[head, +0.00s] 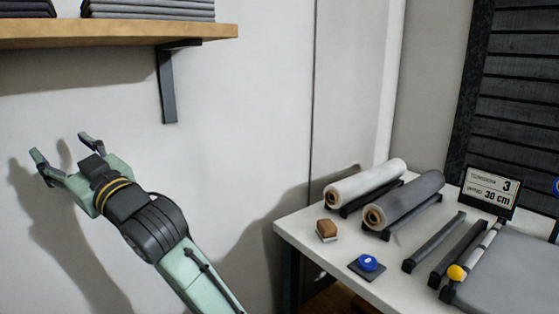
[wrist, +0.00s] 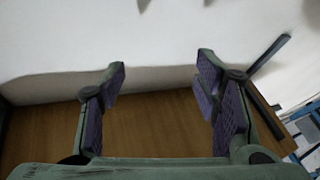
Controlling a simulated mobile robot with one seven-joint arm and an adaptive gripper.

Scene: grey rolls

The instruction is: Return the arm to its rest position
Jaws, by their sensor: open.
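My gripper (head: 64,150) is raised at the left of the head view, in front of the white wall and below the wooden shelf. Its two fingers are spread apart with nothing between them. In the wrist view my gripper (wrist: 160,80) also shows open and empty, with purple pads on the inner faces of the fingers. A brown wooden surface and a pale wall lie beyond the fingers there. My green and black arm runs from the lower middle of the head view up to the gripper.
The wooden shelf (head: 120,33) holds folded grey cloth (head: 148,10) and has a dark bracket (head: 167,85). At right, a white table (head: 318,252) bears a white roll (head: 368,180), a grey roll (head: 408,195), a brown block (head: 326,228), a blue button (head: 368,263) and a sign (head: 490,190).

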